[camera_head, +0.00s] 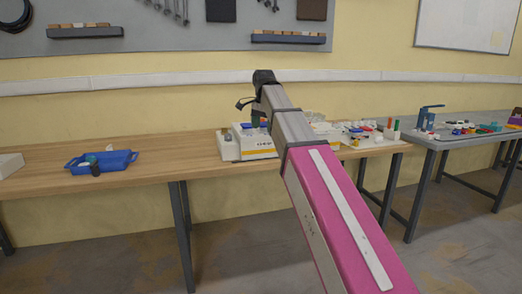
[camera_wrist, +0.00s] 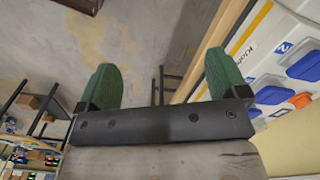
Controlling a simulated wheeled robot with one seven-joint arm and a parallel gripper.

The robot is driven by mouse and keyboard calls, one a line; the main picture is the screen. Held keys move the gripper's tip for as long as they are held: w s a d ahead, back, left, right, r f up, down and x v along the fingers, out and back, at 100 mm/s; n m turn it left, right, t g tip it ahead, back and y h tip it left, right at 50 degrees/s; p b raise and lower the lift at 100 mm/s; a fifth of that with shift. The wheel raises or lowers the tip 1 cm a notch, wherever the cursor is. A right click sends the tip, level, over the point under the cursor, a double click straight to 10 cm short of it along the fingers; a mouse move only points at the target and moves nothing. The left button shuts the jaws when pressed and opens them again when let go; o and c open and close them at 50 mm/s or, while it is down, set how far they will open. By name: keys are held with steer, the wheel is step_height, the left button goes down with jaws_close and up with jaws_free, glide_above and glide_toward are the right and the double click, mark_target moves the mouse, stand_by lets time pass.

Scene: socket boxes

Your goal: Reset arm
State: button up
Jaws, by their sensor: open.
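My gripper (camera_wrist: 161,66) shows in the wrist view as two green fingers held wide apart, with nothing between them. In the head view my arm reaches forward over the wooden table (camera_head: 150,172), and its end is above and close to a white socket box (camera_head: 254,151) with a yellow stripe. The arm hides part of that box. In the wrist view a white box face (camera_wrist: 268,65) with blue and orange parts lies to the right of the fingers. I cannot tell whether the gripper touches it.
A blue tray (camera_head: 75,166) with small items stands on the table's left part. Small coloured items and bins (camera_head: 372,136) crowd its right end. A grey table (camera_head: 455,136) with a blue clamp-like tool (camera_head: 428,118) stands further right. A pegboard (camera_head: 190,35) hangs behind.

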steer(key=s+d+f+n, duration=0.25)
steer(key=d+f, duration=0.25)
steer(key=f, duration=0.8)
steer(key=s+d+f+n, duration=0.2)
steer(key=s+d+f, duration=0.2)
steer(key=f, duration=0.8)
steer(key=s+d+f+n, duration=0.3)
steer(key=s+d+f, duration=0.15)
steer(key=f, duration=0.85)
steer(key=s+d+f+n, duration=0.2)
steer(key=s+d+f, duration=0.2)
steer(key=s+f, duration=0.3)
step_height(320, 180, down, 3)
steer(key=shift+s+d+r+n, duration=0.15)
steer(key=shift+s+r+n, duration=0.05)
steer(key=shift+s+n, duration=0.2)
